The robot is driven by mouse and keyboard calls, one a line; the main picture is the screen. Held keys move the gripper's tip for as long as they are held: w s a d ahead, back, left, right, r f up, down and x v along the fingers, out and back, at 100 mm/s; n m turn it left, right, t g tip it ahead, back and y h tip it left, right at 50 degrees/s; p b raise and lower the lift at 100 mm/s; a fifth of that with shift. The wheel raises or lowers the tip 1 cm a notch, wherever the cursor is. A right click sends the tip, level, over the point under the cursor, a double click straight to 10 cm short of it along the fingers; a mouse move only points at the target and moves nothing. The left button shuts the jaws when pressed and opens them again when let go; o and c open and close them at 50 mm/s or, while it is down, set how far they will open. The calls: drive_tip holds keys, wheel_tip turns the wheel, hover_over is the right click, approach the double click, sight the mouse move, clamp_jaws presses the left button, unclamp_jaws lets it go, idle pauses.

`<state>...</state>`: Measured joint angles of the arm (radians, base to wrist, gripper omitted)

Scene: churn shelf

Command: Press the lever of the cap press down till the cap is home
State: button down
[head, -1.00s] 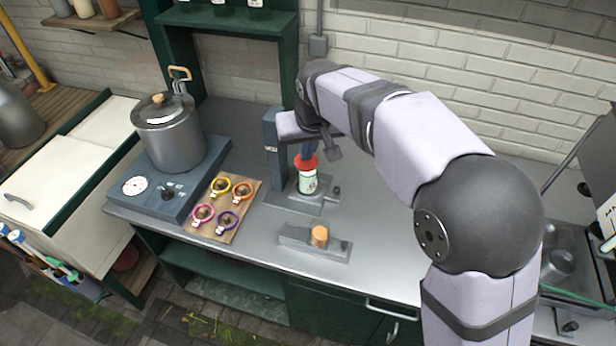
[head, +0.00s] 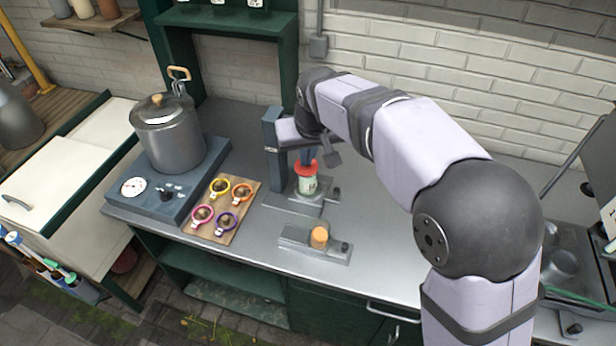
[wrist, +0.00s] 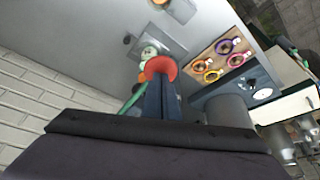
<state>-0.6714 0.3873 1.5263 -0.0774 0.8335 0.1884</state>
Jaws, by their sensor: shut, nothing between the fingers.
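The cap press has a grey upright column (head: 271,150) and a flat base (head: 285,200) on the counter. A small jar with a pale green label (head: 307,186) stands upright on that base, and it also shows in the wrist view (wrist: 149,50). A red round part (head: 306,167) is over the jar; in the wrist view (wrist: 160,66) it lies at my fingertips. My gripper (head: 308,158) is shut and empty, its blue fingers pointing down at the red part, seemingly touching it. A green bar (wrist: 132,101) shows beside the fingers in the wrist view. The lever and cap are largely hidden.
A metal pot (head: 168,135) stands on a blue unit with a dial at left. A wooden board (head: 219,224) holds several coloured rings. A grey fixture with an orange piece (head: 319,235) lies in front of the press. The counter right of it is clear.

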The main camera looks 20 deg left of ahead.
drive_tip(key=shift+f, duration=0.15)
drive_tip(key=shift+f+b, duration=0.55)
drive_tip(key=shift+f, duration=0.15)
drive_tip(key=shift+w+f+b, duration=0.15)
drive_tip(key=shift+f+b, duration=0.3)
drive_tip(key=shift+f, duration=0.4)
